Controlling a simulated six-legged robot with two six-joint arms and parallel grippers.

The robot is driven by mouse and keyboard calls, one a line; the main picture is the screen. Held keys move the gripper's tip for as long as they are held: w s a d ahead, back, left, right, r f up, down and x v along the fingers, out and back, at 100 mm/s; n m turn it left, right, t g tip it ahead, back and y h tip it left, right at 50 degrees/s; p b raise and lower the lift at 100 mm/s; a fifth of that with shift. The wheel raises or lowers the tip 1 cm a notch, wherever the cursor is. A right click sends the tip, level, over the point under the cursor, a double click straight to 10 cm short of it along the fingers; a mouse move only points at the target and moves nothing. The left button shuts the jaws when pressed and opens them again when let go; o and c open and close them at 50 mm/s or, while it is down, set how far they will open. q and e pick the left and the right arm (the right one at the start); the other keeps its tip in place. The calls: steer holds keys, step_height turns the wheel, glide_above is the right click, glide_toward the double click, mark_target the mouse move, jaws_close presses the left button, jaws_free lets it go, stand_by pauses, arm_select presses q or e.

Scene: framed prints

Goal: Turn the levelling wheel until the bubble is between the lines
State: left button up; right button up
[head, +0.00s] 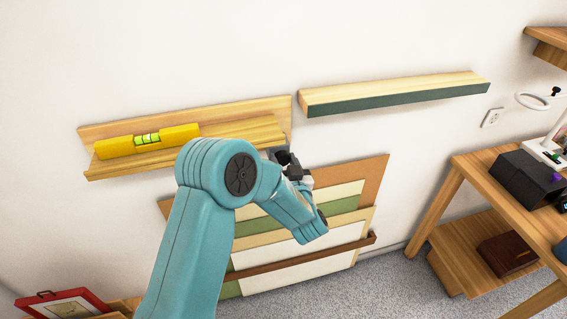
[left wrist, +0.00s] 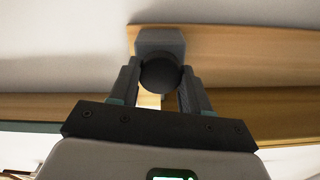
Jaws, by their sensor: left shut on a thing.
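A yellow spirit level (head: 115,147) lies on the wooden picture ledge (head: 188,112) on the wall. Its green vial (head: 147,138) faces me, but the bubble is too small to place surely against the lines. The dark round levelling wheel (left wrist: 160,74) is at the ledge's right end, in front of a grey block. My left gripper (head: 285,161) is at that end, its fingers shut on the wheel from both sides in the left wrist view. My teal arm hides part of the ledge's front. My right gripper is not in view.
A second ledge (head: 395,92) with a green front edge is up to the right. Framed boards (head: 340,208) lean below, behind a brown rail (head: 300,256). A wooden desk (head: 490,160) with a black box (head: 522,177) stands at the right. A red frame (head: 62,305) is at lower left.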

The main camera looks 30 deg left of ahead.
arm_select(q)
steer(key=n+b, duration=0.1)
steer(key=b, duration=0.2)
steer(key=n+b, duration=0.2)
steer(key=b, duration=0.1)
steer(key=shift+f+n, duration=0.25)
steer(key=shift+n, duration=0.05)
steer(key=shift+r+n+b, duration=0.2)
steer(key=shift+n+b, duration=0.8)
steer(key=shift+b, duration=0.25)
steer(key=o, duration=1.1)
steer(key=shift+r, duration=0.1)
steer(key=shift+c, duration=0.2)
steer(key=b+v, duration=0.2)
steer(key=v, duration=1.4)
steer(key=shift+s, duration=0.25)
steer(key=shift+d, duration=0.15)
